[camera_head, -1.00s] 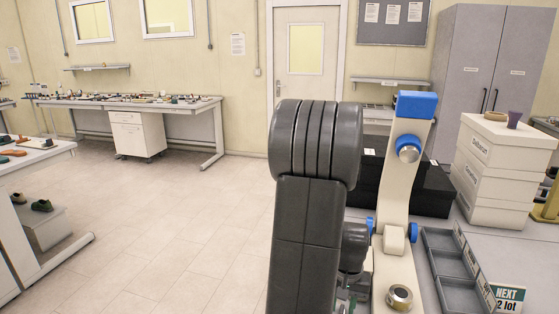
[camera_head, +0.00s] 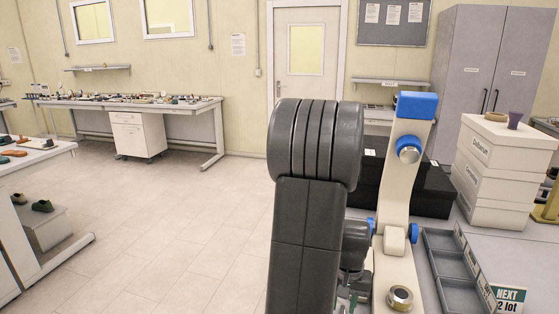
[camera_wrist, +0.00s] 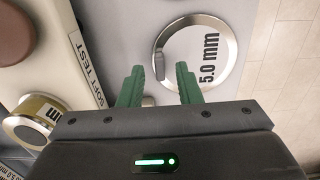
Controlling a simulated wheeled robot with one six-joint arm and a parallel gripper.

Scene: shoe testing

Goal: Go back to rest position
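The fingers look apart from the dial, though the distance is hard to judge. In the head view my dark arm stands upright in the middle and hides most of the gripper. A cream and blue testing device (camera_head: 401,190) stands just right of my arm.
Grey trays (camera_head: 455,270) and stacked white boxes (camera_head: 495,180) are at the right, with black boxes (camera_head: 432,190) behind the device. A small brass-rimmed cylinder (camera_wrist: 31,121) is at the wrist view's left. The floor (camera_head: 180,220) at the left is open.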

